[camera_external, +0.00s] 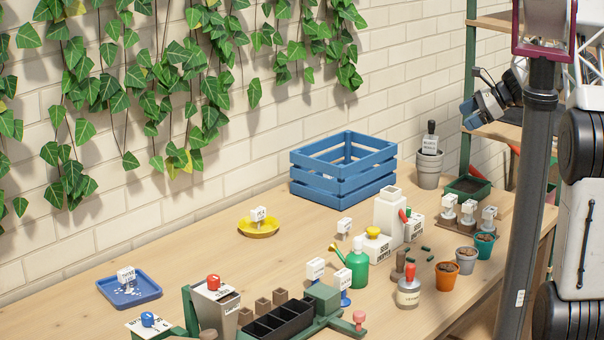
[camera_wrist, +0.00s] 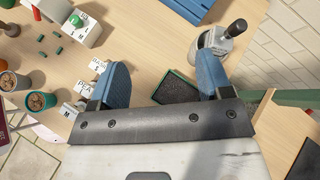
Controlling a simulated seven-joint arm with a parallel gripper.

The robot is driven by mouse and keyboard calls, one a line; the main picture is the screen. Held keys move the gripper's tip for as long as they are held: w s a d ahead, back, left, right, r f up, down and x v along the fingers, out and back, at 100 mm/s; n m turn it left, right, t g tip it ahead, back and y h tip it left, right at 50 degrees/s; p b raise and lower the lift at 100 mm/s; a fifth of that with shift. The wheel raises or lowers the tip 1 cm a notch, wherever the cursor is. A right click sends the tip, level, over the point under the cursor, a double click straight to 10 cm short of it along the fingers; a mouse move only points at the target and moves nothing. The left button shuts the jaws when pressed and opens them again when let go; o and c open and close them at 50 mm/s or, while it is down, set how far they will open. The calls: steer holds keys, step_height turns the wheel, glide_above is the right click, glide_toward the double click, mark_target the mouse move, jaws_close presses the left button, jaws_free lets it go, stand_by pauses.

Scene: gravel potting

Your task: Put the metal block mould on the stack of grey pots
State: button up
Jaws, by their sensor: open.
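The metal block mould (camera_external: 430,146), with an upright black handle and a white label, sits at the top of the stack of grey pots (camera_external: 428,175) at the back right of the table. In the wrist view the mould (camera_wrist: 222,42) shows its black knob beside my right-hand finger, over the pale pot rim. My gripper (camera_external: 478,112) is open and empty, up and to the right of the mould in the external view. In the wrist view my gripper (camera_wrist: 162,65) has its two blue fingers wide apart with nothing between them. The lower pots are hidden in the wrist view.
A blue slatted crate (camera_external: 343,168) stands left of the pots. A green tray of dark soil (camera_external: 467,187) and a brown rack of labelled pieces (camera_external: 466,228) stand to the right and front. Orange, grey and teal pots stand nearer. Bare table lies around the yellow saucer (camera_external: 258,230).

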steer(key=s+a+r+n+g+h, duration=0.1)
steer(key=s+r+n+h, duration=0.3)
steer(key=s, duration=0.9)
steer(key=s+a+r+n+g+h, duration=0.15)
steer(key=s+r+n, duration=0.3)
steer(key=s, duration=0.85)
steer(key=s+d+n+h, duration=0.1)
steer(key=s+n, duration=0.2)
steer(key=s, duration=0.5)
steer(key=s+d+f+n+t+h, duration=0.1)
steer(key=s+n+h, duration=0.1)
steer(key=s, duration=0.6)
steer(key=s+d+f+n+t+h, duration=0.1)
steer(key=s+n, duration=0.3)
steer(key=s, duration=0.4)
steer(key=shift+s+d+h, duration=0.3)
steer(key=shift+s+h, duration=0.1)
steer(key=shift+h, duration=0.25)
